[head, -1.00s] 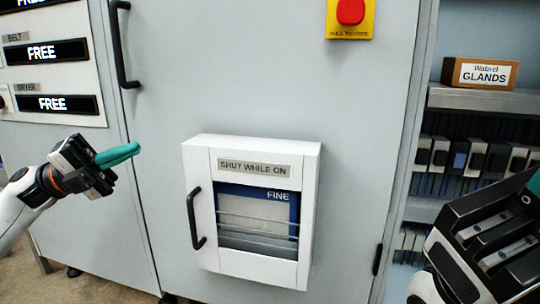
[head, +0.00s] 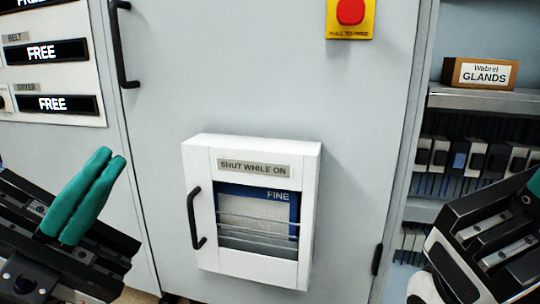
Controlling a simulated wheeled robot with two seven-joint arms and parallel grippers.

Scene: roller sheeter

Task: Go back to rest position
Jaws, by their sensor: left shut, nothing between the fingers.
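My left gripper (head: 103,160) is at the lower left of the head view, its teal fingers together and pointing up and to the right. Nothing is held between them. It is apart from the white hatch box on the cabinet.
A white box (head: 200,265) labelled "SHUT WHILE ON" with a black handle (head: 195,218) is closed on the grey cabinet door (head: 250,90). A red button (head: 350,11) is above. Shelves with a "GLANDS" box (head: 480,74) stand right; display panels (head: 45,53) are left.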

